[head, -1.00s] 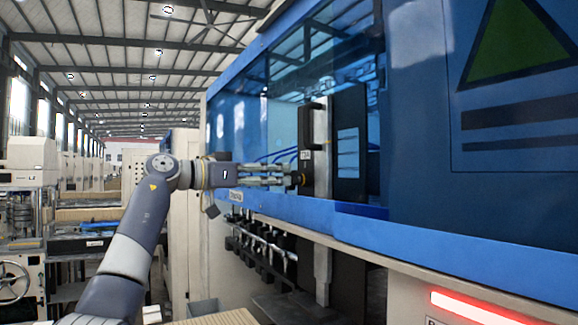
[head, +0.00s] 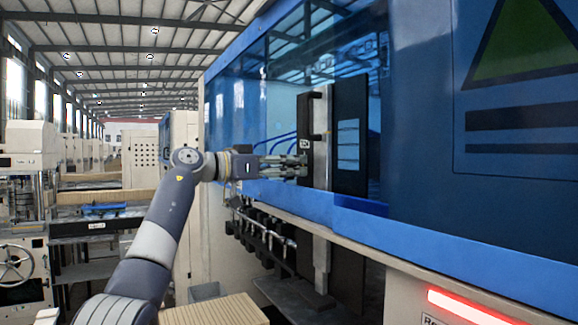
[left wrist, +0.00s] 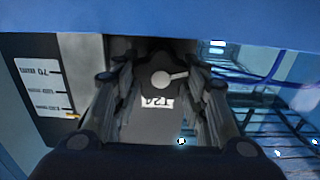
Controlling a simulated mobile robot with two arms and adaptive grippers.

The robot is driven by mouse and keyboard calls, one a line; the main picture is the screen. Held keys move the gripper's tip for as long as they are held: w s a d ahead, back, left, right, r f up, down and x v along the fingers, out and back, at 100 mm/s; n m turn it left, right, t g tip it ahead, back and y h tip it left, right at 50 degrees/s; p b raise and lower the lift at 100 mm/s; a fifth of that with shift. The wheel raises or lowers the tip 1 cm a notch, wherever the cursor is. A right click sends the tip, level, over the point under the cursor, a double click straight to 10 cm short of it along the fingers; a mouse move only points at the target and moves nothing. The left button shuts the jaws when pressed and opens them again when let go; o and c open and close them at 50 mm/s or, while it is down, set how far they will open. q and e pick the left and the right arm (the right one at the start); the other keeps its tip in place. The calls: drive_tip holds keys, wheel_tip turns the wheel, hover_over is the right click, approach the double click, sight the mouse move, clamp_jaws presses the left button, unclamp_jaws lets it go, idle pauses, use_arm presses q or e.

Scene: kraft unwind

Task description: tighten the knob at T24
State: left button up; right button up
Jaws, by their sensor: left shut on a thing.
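In the left wrist view the label (left wrist: 157,102) appears upside down and seems to read T24. Next to it, between the two dark fingers, is a knob (left wrist: 161,79) with a grey round centre and a short pointer slanting to the right. The fingers are shut on the knob. In the head view the fingertips hide the knob. My right gripper is in neither view.
The panel sits in a recess behind tinted blue covers (head: 290,85). A blue ledge (head: 300,200) runs below my gripper, with a row of dark fittings (head: 262,232) under it. A ribbed tan surface (head: 222,312) lies at the bottom. The aisle at left holds other machines.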

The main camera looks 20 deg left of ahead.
use_arm(q)
drive_tip(key=shift+m+p, duration=0.45)
drive_tip(key=shift+m, duration=0.75)
drive_tip(key=m, duration=0.3)
drive_tip(key=shift+s+d, duration=0.1)
drive_tip(key=shift+d, duration=0.05)
drive_tip(key=o, duration=1)
drive_tip(key=shift+s, duration=0.1)
drive_tip(key=shift+a, duration=0.2)
drive_tip(key=v, duration=1.1)
drive_tip(key=shift+s+a, duration=0.15)
drive_tip(key=shift+s, duration=0.2)
